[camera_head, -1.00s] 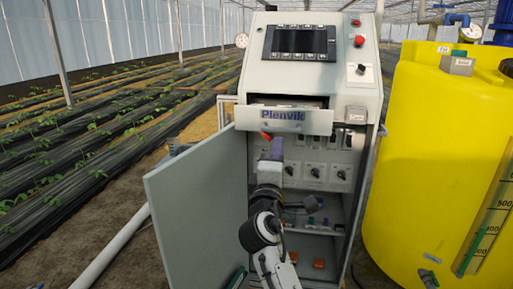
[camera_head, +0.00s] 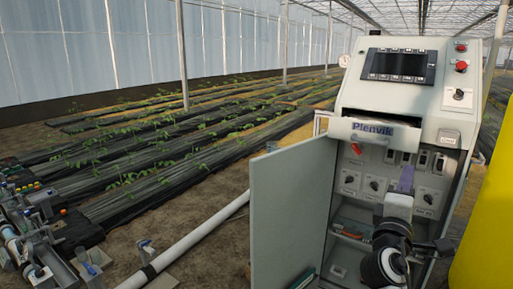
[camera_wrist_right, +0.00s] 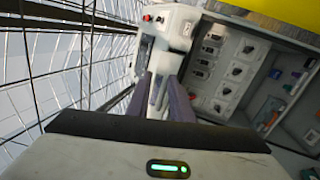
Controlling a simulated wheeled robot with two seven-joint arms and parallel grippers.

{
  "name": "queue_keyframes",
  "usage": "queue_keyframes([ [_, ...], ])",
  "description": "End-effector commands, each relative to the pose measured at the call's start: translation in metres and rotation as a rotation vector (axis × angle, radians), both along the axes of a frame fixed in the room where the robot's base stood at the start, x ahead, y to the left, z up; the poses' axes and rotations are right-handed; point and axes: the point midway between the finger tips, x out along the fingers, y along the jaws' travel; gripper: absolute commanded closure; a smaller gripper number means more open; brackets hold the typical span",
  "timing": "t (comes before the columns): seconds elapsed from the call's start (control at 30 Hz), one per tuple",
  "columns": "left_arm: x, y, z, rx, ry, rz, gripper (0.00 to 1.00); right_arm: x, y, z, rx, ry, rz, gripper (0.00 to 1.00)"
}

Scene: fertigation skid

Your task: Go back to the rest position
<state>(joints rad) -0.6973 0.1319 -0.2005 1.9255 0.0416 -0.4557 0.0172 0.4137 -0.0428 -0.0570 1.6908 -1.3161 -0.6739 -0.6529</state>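My right gripper (camera_head: 406,178) is in front of the open control cabinet (camera_head: 388,100), before the right part of its switch panel. It is empty. In the right wrist view its two purple-grey fingers (camera_wrist_right: 161,88) stand apart with a narrow gap, through which pale cabinet parts show. My right arm hides part of the cabinet's lower compartment. My left gripper is not in view.
The cabinet door (camera_head: 293,215) stands open to the left. A labelled flap (camera_head: 372,133) juts out above the switches. A yellow tank (camera_head: 490,225) is close on the right. A white pipe (camera_head: 195,238) runs along the ground; valves and fittings (camera_head: 35,235) are at far left.

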Motion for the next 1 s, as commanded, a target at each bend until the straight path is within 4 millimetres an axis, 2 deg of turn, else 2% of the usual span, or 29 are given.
queue_keyframes([
  [0.1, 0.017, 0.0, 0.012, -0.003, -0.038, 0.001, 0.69, -0.004, -0.026, 0.009, -0.081, -0.001, -0.036, 0.8],
  [0.17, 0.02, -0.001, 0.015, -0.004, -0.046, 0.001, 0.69, -0.007, -0.04, 0.015, -0.123, -0.001, -0.053, 0.8],
  [0.37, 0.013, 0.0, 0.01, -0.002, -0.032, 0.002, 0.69, -0.018, -0.089, 0.041, -0.281, -0.001, -0.122, 0.8],
  [0.5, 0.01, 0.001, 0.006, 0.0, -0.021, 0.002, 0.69, -0.029, -0.123, 0.067, -0.405, 0.0, -0.175, 0.8],
  [0.77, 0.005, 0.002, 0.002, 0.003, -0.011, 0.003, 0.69, -0.051, -0.171, 0.116, -0.611, 0.001, -0.262, 0.8],
  [0.8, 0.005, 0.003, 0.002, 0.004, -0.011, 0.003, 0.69, -0.045, -0.164, 0.088, -0.559, 0.027, -0.208, 0.8],
  [0.97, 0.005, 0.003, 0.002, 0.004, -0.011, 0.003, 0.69, -0.038, -0.153, 0.022, -0.42, 0.085, -0.069, 0.8],
  [1.0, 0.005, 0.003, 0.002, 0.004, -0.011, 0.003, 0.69, -0.038, -0.149, 0.004, -0.38, 0.103, -0.035, 0.8],
])
